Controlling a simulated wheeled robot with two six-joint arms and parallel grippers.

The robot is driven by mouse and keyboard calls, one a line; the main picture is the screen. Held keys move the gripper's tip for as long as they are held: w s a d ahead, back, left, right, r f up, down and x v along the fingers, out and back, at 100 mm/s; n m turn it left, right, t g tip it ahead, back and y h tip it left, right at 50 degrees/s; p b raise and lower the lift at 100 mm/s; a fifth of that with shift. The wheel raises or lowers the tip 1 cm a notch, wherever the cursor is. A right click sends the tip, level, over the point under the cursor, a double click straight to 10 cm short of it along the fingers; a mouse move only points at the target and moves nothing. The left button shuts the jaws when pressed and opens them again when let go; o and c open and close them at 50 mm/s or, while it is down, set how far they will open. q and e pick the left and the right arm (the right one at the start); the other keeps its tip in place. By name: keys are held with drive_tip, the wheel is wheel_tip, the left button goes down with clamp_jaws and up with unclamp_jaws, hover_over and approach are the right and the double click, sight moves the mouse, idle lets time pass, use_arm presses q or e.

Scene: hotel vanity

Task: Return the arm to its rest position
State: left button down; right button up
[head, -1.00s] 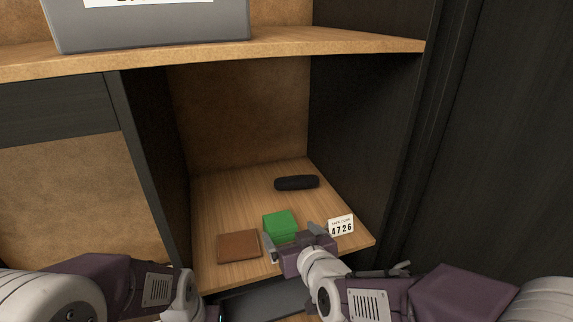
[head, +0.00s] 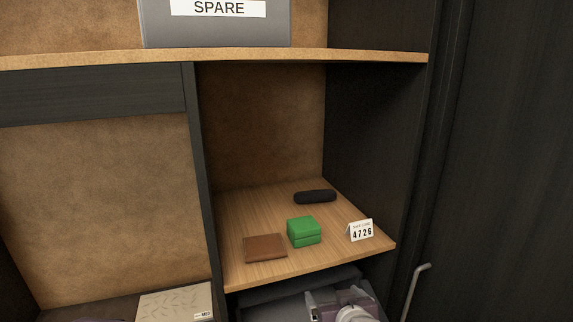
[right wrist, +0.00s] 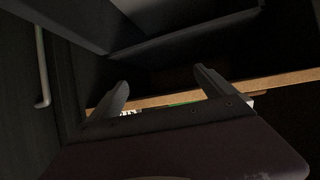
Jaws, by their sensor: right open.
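My right gripper (head: 338,298) is at the bottom of the head view, below and in front of the cubby shelf. Its two fingers (right wrist: 158,88) are spread and empty in the right wrist view. In the wrist view a green sliver (right wrist: 182,103) shows past the shelf edge. My left gripper is not in view.
A grey bin labelled SPARE (head: 215,32) stands on the upper shelf (head: 330,56). A dark drawer or safe (head: 290,288) lies under the cubby. A metal handle (head: 414,290) is on the right. A pale patterned box (head: 175,302) sits at lower left.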

drive_tip(key=s+d+f+m+g+h+b, duration=0.1)
drive_tip(key=s+d+f+g+b, duration=0.2)
drive_tip(key=f, duration=0.5)
drive_tip(key=s+d+f+g+b, duration=0.1)
drive_tip(key=s+f+b, duration=0.2)
drive_tip(key=s+f, duration=0.3)
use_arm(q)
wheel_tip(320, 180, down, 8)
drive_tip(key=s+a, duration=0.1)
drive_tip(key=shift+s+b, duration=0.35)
use_arm(e)
drive_tip(key=s+d+f+g, duration=0.1)
drive_tip(key=s+f+g, duration=0.6)
drive_tip(key=s, duration=0.3)
drive_tip(key=shift+s+d+f+m, duration=0.3)
drive_tip(key=shift+s+d+f, duration=0.05)
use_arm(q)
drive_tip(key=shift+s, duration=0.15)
use_arm(e)
drive_tip(key=shift+s+a+r, duration=0.1)
drive_tip(key=shift+s, duration=0.05)
